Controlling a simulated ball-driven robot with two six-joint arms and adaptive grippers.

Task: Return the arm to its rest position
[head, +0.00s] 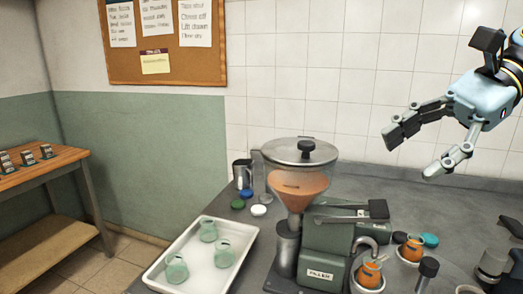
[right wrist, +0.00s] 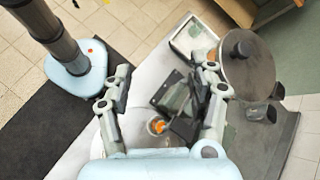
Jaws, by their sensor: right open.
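My right gripper (head: 408,152) is at the upper right of the head view, raised in front of the tiled wall, above the counter. Its fingers are spread apart with nothing between them. In the right wrist view its two fingers (right wrist: 160,95) reach over the counter from above, apart and empty. My left gripper is in neither view.
A filler machine (head: 335,235) with an orange-filled hopper (head: 300,180) stands on the counter (head: 465,205). A white tray (head: 157,280) holds green jars (head: 222,253). Orange-filled jars (head: 370,274) stand by the machine. A wooden bench (head: 50,175) is at left.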

